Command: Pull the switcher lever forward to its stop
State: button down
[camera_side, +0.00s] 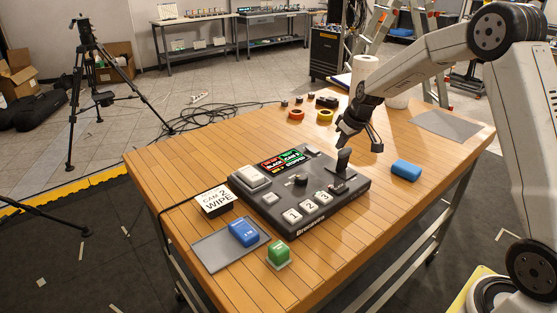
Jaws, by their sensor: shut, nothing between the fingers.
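The switcher (278,207) is a dark box on the wooden table, with a lit screen (282,161), white buttons and a knob. Its lever (343,161) is a black upright handle at the right end of the panel. It looks roughly upright or slightly tilted; its exact angle is hard to tell. My gripper (341,139) is shut and empty, with its fingertips just above and close to the lever top. Whether they touch it I cannot tell.
A blue block (406,168) lies on the table right of the switcher. Tape rolls (325,116) and a paper roll (365,68) stand behind.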

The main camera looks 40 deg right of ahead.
aim_at(348, 150)
jog(key=shift+s, duration=1.55)
jog(key=shift+s+f, duration=0.45)
jog(key=shift+s, duration=0.35)
jog(key=shift+w, duration=0.1)
jog(key=shift+w+r, duration=0.4)
jog(key=shift+w, duration=0.3)
jog(key=shift+w+r, duration=0.4)
jog(key=shift+w, duration=0.35)
jog(key=shift+w+r, duration=0.4)
jog(key=shift+w, duration=0.3)
jog(key=shift+s+r, duration=0.35)
jog(key=shift+s, duration=0.1)
jog(key=s+r, duration=0.4)
jog(key=s, duration=0.4)
